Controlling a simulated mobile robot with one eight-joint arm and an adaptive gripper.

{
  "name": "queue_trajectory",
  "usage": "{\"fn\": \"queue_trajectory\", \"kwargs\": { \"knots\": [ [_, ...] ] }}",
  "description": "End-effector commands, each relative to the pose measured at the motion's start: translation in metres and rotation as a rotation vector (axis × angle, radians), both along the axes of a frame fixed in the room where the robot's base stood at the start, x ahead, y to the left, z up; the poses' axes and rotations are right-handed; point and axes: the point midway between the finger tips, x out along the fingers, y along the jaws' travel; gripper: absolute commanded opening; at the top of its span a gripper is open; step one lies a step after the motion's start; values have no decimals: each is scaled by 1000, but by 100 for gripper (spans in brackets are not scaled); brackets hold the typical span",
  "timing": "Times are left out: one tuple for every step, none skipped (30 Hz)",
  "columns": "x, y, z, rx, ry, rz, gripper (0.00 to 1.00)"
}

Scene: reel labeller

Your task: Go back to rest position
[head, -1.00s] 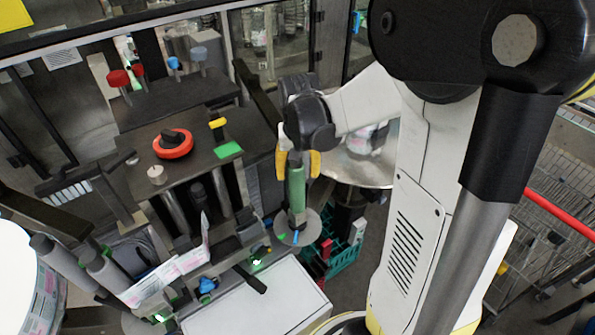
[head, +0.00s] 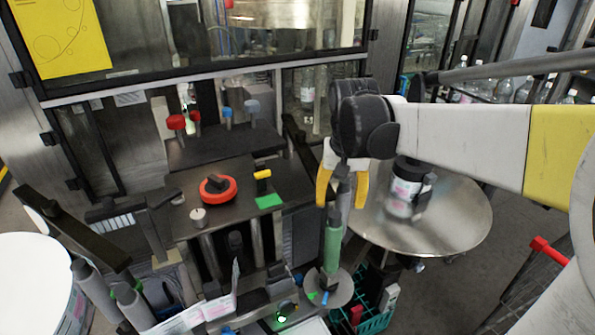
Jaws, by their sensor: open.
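My gripper (head: 342,190) hangs at the end of my arm, right of the labeller's top plate. Its two yellow fingers are spread apart and point down. The green spindle (head: 332,245) of the labeller stands just below and between the fingers in the picture, with a round grey disc (head: 338,291) at its foot. I cannot tell the exact depth gap between fingers and spindle. The fingers hold nothing that I can see.
A round metal table (head: 455,225) at the right carries a labelled container (head: 404,193). The labeller's top plate has a red knob (head: 217,189). A teal crate (head: 378,315) sits below. A white reel (head: 35,285) is at the left.

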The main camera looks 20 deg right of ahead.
Motion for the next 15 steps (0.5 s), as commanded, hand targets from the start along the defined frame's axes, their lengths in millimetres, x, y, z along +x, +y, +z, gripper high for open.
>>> {"fn": "queue_trajectory", "kwargs": {
  "knots": [
    [0,0,0,0,0,0,59],
    [0,0,0,0,0,0,59],
    [0,0,0,0,0,0,59],
    [0,0,0,0,0,0,59],
    [0,0,0,0,0,0,59],
    [0,0,0,0,0,0,59],
    [0,0,0,0,0,0,59],
    [0,0,0,0,0,0,59],
    [0,0,0,0,0,0,59],
    [0,0,0,0,0,0,59],
    [0,0,0,0,0,0,59],
    [0,0,-1,-1,-1,1,59],
    [-1,1,-3,-1,-3,3,59],
    [-2,3,-6,-2,-7,7,59],
    [-4,6,-11,-4,-15,16,59]
  ]
}}
